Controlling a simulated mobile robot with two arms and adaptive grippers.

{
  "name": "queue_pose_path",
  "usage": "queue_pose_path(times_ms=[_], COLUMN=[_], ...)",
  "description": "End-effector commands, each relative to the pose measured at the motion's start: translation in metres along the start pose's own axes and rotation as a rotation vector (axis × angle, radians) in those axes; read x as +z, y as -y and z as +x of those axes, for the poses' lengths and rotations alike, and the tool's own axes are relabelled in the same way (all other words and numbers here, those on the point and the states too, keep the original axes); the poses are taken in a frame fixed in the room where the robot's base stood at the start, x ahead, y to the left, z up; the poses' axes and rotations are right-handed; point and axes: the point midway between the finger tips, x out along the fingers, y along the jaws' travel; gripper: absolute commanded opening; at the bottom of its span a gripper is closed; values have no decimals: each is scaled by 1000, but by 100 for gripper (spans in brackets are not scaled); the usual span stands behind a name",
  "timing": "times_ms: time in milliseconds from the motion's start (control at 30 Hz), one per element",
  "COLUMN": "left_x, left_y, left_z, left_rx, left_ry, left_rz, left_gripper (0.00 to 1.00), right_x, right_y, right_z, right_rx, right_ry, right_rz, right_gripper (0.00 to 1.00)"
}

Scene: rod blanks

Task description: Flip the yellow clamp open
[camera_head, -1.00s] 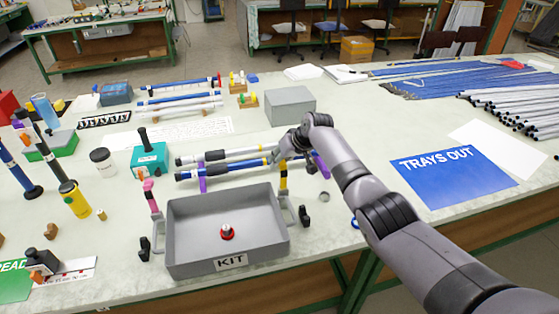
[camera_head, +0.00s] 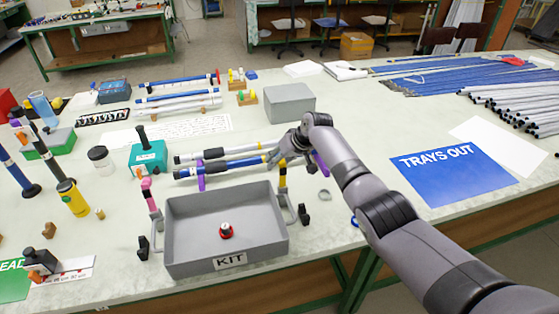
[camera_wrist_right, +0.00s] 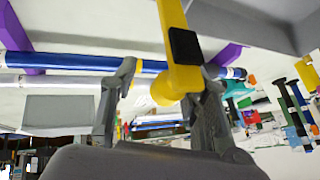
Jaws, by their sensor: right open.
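The yellow clamp (camera_head: 283,177) stands upright at the right side of the grey KIT tray (camera_head: 183,256), partly hidden by my right gripper in the head view. In the right wrist view the yellow clamp arm (camera_wrist_right: 172,22), with a black pad on it, reaches down to a rounded yellow end between my fingers. My right gripper (camera_head: 282,155) is just above and behind the clamp. Its two fingers stand apart in the right wrist view (camera_wrist_right: 162,90), with the right finger close to the clamp; I cannot tell if they touch. My left gripper is not in view.
Blue and grey rods (camera_head: 232,167) lie in purple holders behind the tray, close to my right gripper. A pink clamp (camera_head: 148,188) is at the tray's left side. A red-based part (camera_head: 226,232) sits in the tray. A grey box (camera_head: 290,104) stands further back.

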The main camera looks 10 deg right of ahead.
Motion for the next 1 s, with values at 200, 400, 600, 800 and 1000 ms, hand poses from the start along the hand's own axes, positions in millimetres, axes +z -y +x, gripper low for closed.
queue_pose_path(times_ms=[200,400,600,800,1000], left_x=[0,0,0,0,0], left_y=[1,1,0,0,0], left_z=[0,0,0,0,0], left_rx=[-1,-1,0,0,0], left_ry=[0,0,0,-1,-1], left_rz=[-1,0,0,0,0], left_gripper=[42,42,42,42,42], right_x=[-2,-3,-3,-2,-2], right_y=[1,1,1,0,0], right_z=[-2,-12,-38,-73,-104], right_rx=[-2,-4,-2,0,-1], right_ry=[-4,-7,-9,-8,-5], right_rz=[0,-1,-1,-1,-1], right_gripper=[42,42,42,42,42])
